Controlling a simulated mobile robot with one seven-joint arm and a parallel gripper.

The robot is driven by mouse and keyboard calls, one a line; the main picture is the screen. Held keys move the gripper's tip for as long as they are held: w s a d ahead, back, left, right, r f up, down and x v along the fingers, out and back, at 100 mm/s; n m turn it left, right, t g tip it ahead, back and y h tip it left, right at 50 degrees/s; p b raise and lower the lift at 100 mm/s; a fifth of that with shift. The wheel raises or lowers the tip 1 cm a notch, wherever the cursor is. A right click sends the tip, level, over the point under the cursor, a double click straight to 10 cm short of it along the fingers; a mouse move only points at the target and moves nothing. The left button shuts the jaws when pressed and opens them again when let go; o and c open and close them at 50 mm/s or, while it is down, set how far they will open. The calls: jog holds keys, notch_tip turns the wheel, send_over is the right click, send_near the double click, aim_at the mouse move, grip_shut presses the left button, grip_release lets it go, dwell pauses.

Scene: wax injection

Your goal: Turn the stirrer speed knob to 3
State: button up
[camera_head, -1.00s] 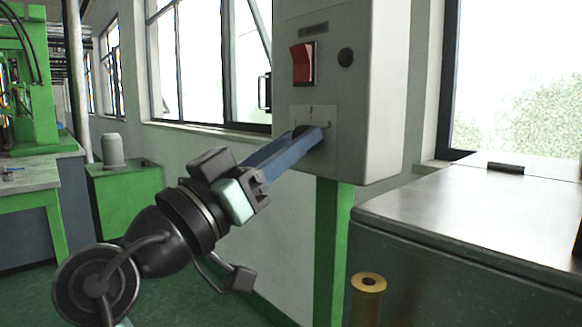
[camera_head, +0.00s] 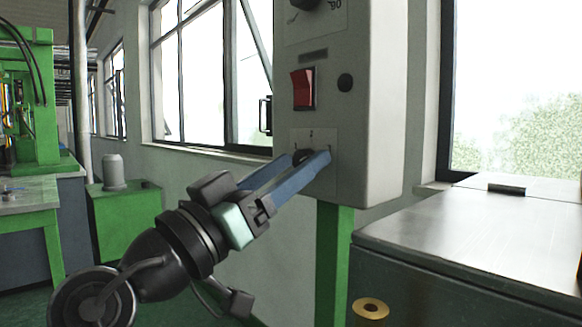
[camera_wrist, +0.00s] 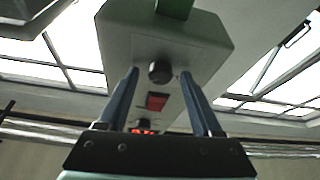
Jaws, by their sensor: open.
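The stirrer speed knob (camera_head: 301,156) is a small dark knob low on the front of the grey control box (camera_head: 380,110). A pale scale plate (camera_head: 325,136) with small marks surrounds it; I cannot read its pointer. My gripper (camera_head: 309,158) is open, its two blue fingers reaching up to the box, one on each side of the knob in this view. The right finger hides part of the knob and plate. In the wrist view a round black knob (camera_wrist: 160,71) shows between the spread fingers, with gaps on both sides; whether a finger touches it is unclear.
A green post (camera_head: 334,255) supports the box.

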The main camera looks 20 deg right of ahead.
jog(key=p+v, duration=0.1)
jog(key=v, duration=1.2)
jog(key=shift+d, duration=0.1)
jog(key=w+r+n+t+y, duration=0.3)
jog(key=n+t+y, duration=0.4)
jog(key=t+y, duration=0.35)
jog(key=s+a+r+n+t+y, duration=0.5)
jog(key=s+r+t+y, duration=0.3)
jog(key=s+y, duration=0.25)
notch_tip(320, 180, up, 35)
jog(key=p, duration=3.4)
jog(key=shift+a+p, duration=0.2)
jog(key=shift+p, duration=0.1)
